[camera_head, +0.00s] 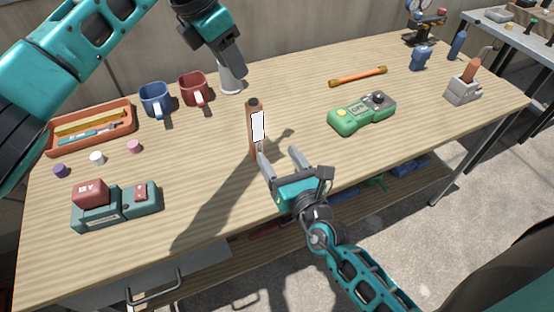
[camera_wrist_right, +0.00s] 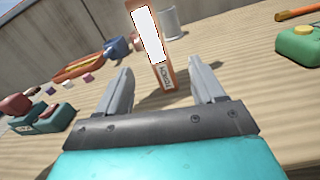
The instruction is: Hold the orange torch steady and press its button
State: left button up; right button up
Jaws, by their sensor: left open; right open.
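The orange torch (camera_head: 252,142) stands upright near the middle of the wooden table, with a blank white panel on its side and a dark top. It also shows in the right wrist view (camera_wrist_right: 167,76), ahead of the fingers. My right gripper (camera_head: 280,152) is open just in front of the torch, its two fingers pointing toward it; in the right wrist view the torch appears between the fingers but beyond their tips. My left gripper (camera_head: 239,72) hangs above the back of the table, behind the torch and near a grey can. I cannot make out the torch's button.
A green device (camera_head: 361,114) lies right of the torch, with an orange-ended rod (camera_head: 358,76) behind it. Blue (camera_head: 155,100) and red (camera_head: 194,90) mugs, an orange tray (camera_head: 92,128) and a teal device (camera_head: 117,205) are on the left. The table is clear around the torch.

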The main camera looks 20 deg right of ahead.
aim_at(253, 124)
jog(key=shift+w+a+f+n, duration=0.15)
jog(key=shift+a+n, duration=0.15)
jog(key=shift+n, duration=0.6)
jog(key=shift+w+a, duration=0.1)
jog(key=shift+w, duration=0.05)
jog(key=w, duration=0.8)
jog(key=w+a, duration=0.1)
jog(key=w, duration=0.3)
jog(key=shift+w, duration=0.25)
jog(key=c, duration=1.1)
pick_arm(q)
grip_shut()
pick_arm(e)
jog(key=shift+c, duration=0.6)
